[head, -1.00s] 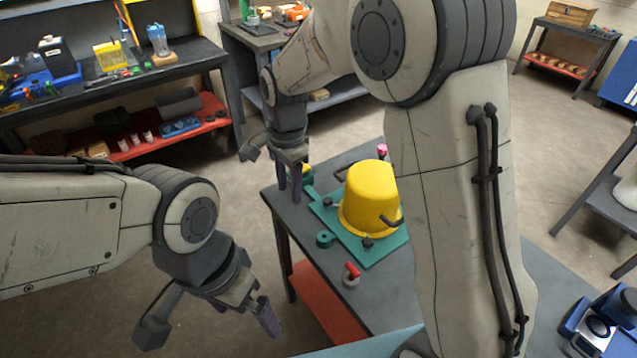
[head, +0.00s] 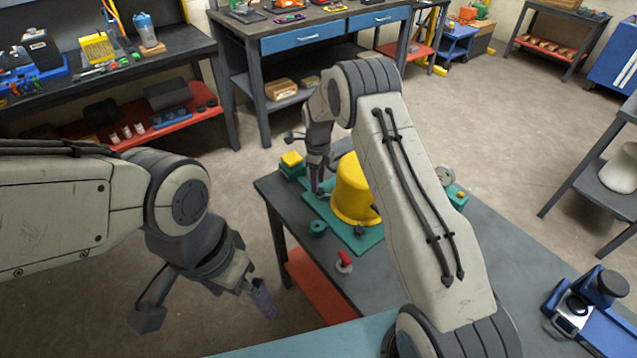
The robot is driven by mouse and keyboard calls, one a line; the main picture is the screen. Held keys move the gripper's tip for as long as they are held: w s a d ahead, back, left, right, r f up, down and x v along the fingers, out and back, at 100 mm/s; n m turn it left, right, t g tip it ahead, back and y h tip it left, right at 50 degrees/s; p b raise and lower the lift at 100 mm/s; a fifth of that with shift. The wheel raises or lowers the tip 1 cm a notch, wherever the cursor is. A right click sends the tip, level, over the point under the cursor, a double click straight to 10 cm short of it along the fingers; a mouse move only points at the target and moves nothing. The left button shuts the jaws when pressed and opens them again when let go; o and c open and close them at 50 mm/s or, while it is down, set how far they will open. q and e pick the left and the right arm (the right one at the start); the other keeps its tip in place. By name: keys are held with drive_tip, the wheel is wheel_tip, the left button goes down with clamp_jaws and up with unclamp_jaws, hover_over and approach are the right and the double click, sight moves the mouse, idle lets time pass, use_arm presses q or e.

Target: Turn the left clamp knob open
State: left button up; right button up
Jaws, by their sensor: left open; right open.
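The yellow motor housing (head: 350,190) stands on the green base plate (head: 345,232) on the dark workbench. My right gripper (head: 318,182) points down at the plate's left side, close beside the housing. Its fingers are over the spot where the left clamp knob appears to be, and they hide it; I cannot tell whether they touch it. A small dark knob (head: 359,231) shows at the plate's front. A dark handle shows at the housing's lower right, partly behind my arm. My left gripper (head: 262,299) hangs open and empty, left of the bench and over the floor.
A green block with a yellow top (head: 291,160) stands at the bench's back left corner. A blue device (head: 590,318) sits at the bench's right. My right arm crosses over the bench.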

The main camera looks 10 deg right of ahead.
sight(324, 194)
drive_tip(key=shift+f, duration=1.2)
clamp_jaws()
